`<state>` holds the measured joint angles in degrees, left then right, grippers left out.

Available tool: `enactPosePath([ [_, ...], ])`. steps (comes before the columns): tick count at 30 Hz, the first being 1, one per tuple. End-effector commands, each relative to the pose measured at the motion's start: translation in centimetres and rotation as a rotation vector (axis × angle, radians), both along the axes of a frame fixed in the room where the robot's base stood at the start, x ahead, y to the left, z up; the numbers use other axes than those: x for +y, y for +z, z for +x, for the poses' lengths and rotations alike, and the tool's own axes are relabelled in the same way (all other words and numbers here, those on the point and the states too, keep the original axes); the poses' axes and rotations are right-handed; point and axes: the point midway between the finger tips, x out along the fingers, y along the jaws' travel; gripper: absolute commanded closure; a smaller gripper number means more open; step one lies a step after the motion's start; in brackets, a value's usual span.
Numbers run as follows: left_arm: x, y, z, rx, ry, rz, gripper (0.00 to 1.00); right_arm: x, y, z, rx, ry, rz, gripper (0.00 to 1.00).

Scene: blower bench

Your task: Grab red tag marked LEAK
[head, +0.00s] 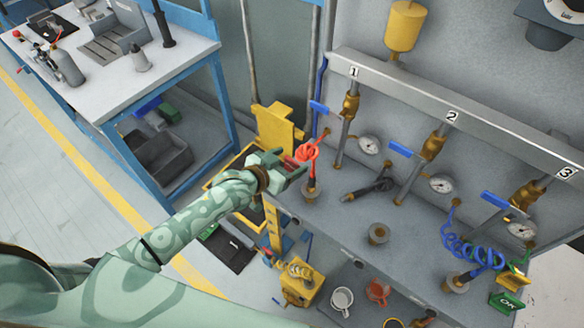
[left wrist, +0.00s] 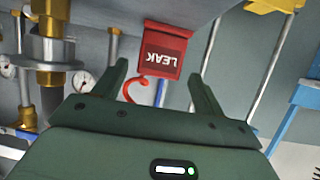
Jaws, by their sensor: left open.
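The red LEAK tag (left wrist: 162,52) shows in the left wrist view, its lettering upside down, ahead of and between my open fingers. In the head view only a bit of red (head: 292,162) shows beside the gripper, partly hidden by it. My left gripper (head: 288,168) is open at the left end of the bench, near the red coiled hose; in the left wrist view its fingers (left wrist: 163,85) stand apart with nothing between them. I cannot tell the exact gap to the tag. My right gripper is not in view.
A red coiled hose (head: 307,152) and a yellow bracket (head: 280,128) stand close to the left gripper. Blue-handled valves and gauges (head: 368,146) line the wall. A green OK tag (head: 505,301) lies at the right. A brass fitting (left wrist: 50,75) is left in the wrist view.

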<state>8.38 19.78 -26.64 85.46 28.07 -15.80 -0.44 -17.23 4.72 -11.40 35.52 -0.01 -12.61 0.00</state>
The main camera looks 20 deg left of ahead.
Motion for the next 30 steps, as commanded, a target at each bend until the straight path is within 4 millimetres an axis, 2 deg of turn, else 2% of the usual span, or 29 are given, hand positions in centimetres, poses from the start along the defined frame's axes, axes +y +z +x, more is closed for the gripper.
enactPosePath([
  [2,-0.9,-0.8,1.1,0.001,0.0,-0.003,0.29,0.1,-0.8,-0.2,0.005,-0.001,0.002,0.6],
  [6,-1.4,-1.4,2.5,0.002,0.001,0.001,0.29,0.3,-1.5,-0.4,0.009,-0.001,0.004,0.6],
  [13,-1.5,-1.3,2.7,0.0,0.001,0.002,0.29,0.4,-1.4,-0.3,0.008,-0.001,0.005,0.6],
  [14,-1.5,-1.3,2.7,0.0,0.001,0.002,0.32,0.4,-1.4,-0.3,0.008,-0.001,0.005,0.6],
  [18,-1.5,-1.3,2.7,0.0,0.001,0.002,0.71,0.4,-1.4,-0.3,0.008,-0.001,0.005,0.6],
  [19,-1.5,-1.3,2.7,0.0,0.001,0.002,0.77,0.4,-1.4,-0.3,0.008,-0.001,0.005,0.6],
  [30,-1.5,-0.8,2.7,0.0,0.001,0.0,0.77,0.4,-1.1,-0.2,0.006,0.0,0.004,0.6],
])
